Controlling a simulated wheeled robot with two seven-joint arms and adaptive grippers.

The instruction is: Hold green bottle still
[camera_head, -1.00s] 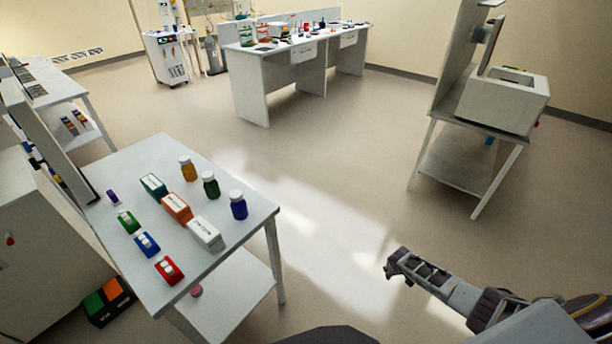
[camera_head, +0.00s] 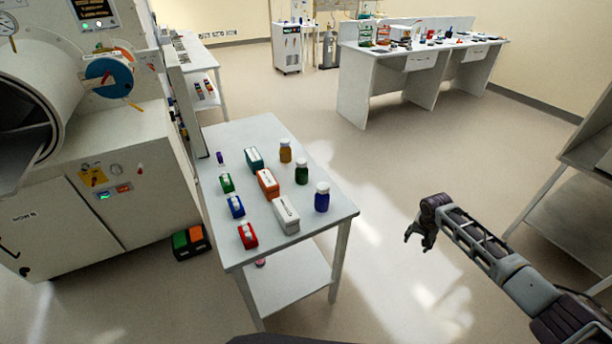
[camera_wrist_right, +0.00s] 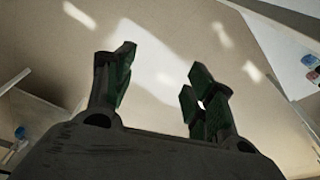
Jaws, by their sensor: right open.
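My right gripper (camera_head: 418,241) is over the floor to the right of the table, well apart from the bottles. In the right wrist view its two fingers (camera_wrist_right: 158,84) are spread with only floor between them. My left gripper is not in view.
The white table (camera_head: 262,129) also holds teal, orange and white boxes (camera_head: 286,214) and several small coloured items. A glovebox (camera_head: 100,170) stands at left. A grey shelf stand (camera_head: 590,160) is at right. Open floor lies between table and stand.

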